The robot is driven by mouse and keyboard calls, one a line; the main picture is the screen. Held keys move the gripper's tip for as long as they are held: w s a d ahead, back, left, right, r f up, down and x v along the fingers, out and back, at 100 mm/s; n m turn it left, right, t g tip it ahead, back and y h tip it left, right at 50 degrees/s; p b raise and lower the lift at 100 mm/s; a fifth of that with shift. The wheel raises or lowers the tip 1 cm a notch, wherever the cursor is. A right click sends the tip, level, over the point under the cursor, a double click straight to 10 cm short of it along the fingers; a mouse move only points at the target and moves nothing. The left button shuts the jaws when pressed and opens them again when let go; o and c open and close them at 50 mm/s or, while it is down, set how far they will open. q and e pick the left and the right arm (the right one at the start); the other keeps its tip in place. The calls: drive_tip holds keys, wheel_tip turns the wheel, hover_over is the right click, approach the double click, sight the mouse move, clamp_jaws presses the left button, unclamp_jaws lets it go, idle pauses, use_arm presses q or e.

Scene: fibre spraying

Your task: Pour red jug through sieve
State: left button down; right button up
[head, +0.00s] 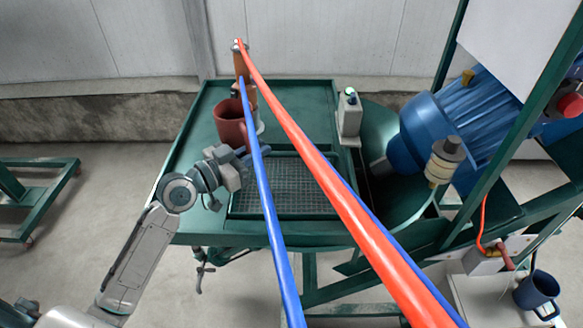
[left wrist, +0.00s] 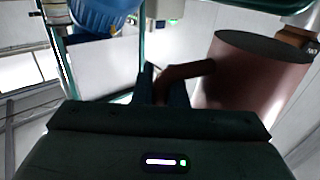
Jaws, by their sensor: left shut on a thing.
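The reddish-brown jug (head: 231,122) is at the back left of the green table, left of the hoses, and looks close to upright. My left gripper (head: 240,155) is at the jug's near side. In the left wrist view its two fingers (left wrist: 163,85) are shut around the handle, and the jug body (left wrist: 252,75) stands to the right. I cannot tell whether the jug touches the table. The sieve, a dark square mesh (head: 305,190), is set in the table to the right of the gripper. The hoses hide part of it. My right gripper is not in view.
A red hose (head: 330,175) and a blue hose (head: 262,185) cross in front of the table. An orange-brown cylinder (head: 241,68) stands behind the jug. A grey box (head: 349,115) stands right of the mesh, with a large blue motor (head: 450,115) beyond. The table's left strip (head: 190,150) is clear.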

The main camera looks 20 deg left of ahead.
use_arm(q)
drive_tip(key=shift+s+d+f+m+g+y, duration=0.15)
drive_tip(key=shift+f+m+y, duration=0.45)
drive_tip(key=shift+m, duration=0.65)
drive_tip(key=shift+d+f+m+g+y, duration=0.25)
drive_tip(key=shift+f+m, duration=0.5)
drive_tip(key=shift+m, duration=0.45)
drive_tip(key=shift+s+d+f+m+g+y, duration=0.15)
drive_tip(key=shift+f+m+y, duration=0.45)
drive_tip(key=shift+m, duration=0.65)
